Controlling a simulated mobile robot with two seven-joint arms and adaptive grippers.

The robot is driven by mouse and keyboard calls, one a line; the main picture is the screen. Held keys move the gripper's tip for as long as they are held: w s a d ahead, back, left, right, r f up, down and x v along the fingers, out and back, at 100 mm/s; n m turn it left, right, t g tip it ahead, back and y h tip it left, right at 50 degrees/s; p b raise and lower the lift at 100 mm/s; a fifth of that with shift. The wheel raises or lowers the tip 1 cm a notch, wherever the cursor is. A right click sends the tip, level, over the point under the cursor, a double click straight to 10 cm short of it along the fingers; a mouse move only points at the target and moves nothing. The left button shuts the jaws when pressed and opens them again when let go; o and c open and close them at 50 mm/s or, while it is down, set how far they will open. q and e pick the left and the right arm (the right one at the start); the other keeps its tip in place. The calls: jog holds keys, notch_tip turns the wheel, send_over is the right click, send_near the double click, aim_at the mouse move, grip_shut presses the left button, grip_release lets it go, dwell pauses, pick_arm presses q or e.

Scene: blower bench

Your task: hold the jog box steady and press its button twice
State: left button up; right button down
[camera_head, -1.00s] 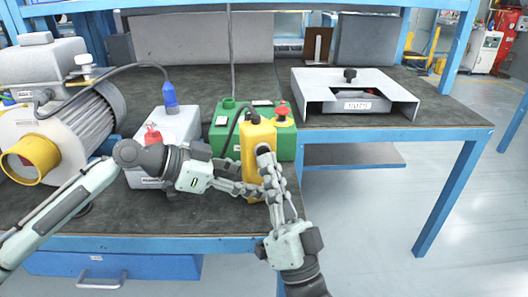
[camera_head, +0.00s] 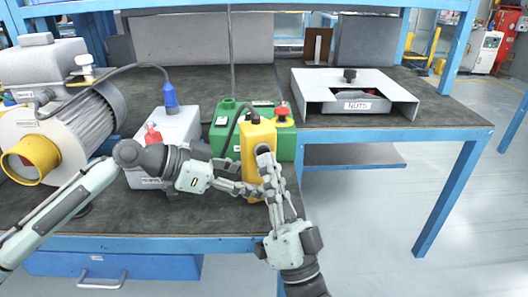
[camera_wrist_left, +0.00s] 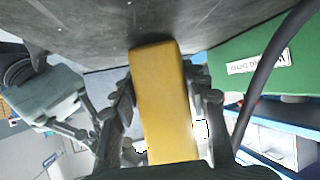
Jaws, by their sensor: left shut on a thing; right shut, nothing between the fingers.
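The yellow jog box (camera_head: 258,132) stands upright on the bench near its front edge, with a black cable from its top. My left gripper (camera_head: 262,190) is shut on the lower part of the jog box. In the left wrist view the jog box (camera_wrist_left: 165,100) lies between the two fingers. My right gripper (camera_head: 264,152) is shut and empty, its fingertips at the front of the box's upper part. The fingertips cover the button area, so I cannot tell whether the button is pressed.
A green box with a red mushroom button (camera_head: 282,112) stands behind the jog box. A grey box with a blue plug (camera_head: 170,97) is to the left, beside the blower (camera_head: 70,125). A labelled metal tray (camera_head: 395,92) sits at the back right.

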jog(key=shift+w+d+r, duration=0.15)
jog(key=shift+w+r, duration=0.25)
jog(key=shift+w, duration=0.05)
dwell(0.4)
jog(key=shift+s, duration=0.15)
jog(key=shift+s+d+f, duration=0.15)
jog(key=shift+s, duration=0.5)
jog(key=shift+s+d+f, duration=0.1)
jog(key=shift+s, duration=0.6)
jog(key=shift+s+d+f, duration=0.15)
jog(key=shift+s, duration=0.5)
dwell(0.8)
jog(key=s, duration=0.1)
jog(key=s+d, duration=0.1)
jog(key=s, duration=0.3)
jog(key=shift+s+d, duration=0.15)
jog(key=shift+d, duration=0.15)
